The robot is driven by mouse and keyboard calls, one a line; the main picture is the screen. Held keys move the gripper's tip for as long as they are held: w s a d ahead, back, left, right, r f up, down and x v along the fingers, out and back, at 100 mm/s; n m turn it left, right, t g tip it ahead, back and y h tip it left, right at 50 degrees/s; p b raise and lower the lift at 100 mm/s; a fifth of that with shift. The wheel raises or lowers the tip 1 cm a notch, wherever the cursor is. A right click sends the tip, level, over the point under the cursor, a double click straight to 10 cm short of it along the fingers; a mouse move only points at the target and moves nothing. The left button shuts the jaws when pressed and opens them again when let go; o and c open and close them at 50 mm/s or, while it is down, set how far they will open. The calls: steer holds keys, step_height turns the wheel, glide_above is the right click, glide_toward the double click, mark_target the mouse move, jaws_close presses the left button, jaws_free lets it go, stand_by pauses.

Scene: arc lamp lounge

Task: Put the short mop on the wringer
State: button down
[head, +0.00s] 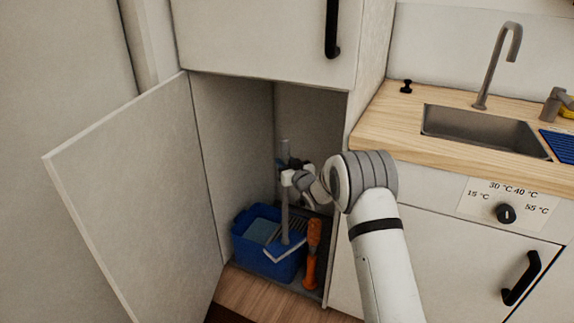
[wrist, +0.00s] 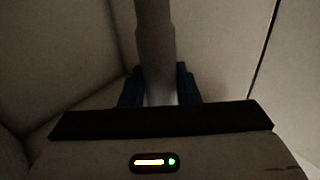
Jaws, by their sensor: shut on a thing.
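The short mop has a grey upright handle (head: 285,215), and its flat head (head: 284,249) is at the front of the blue bucket (head: 244,246) inside the open cabinet. My gripper (head: 288,178) is shut on the upper handle. In the wrist view the handle (wrist: 155,50) runs between the two dark fingers of my gripper (wrist: 158,85). A dark slatted part at the bucket's top right looks like the wringer (head: 296,227); the mop partly covers it. I cannot tell whether the head rests on it or hangs just above.
An orange-handled tool (head: 312,255) stands close to the right of the bucket. The cabinet door (head: 135,190) is swung open to the left. The counter (head: 400,118) with a sink (head: 480,130) is to the right. Cabinet walls are close on both sides.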

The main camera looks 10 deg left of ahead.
steer(key=c, duration=1.3)
jaws_free()
steer(key=shift+f, duration=0.4)
steer(key=shift+o, duration=1)
steer(key=shift+r, duration=0.15)
steer(key=shift+s+d, duration=0.1)
steer(key=p+v, duration=0.1)
steer(key=v, duration=1)
steer(key=shift+s+p, duration=0.35)
steer(key=shift+d, duration=0.15)
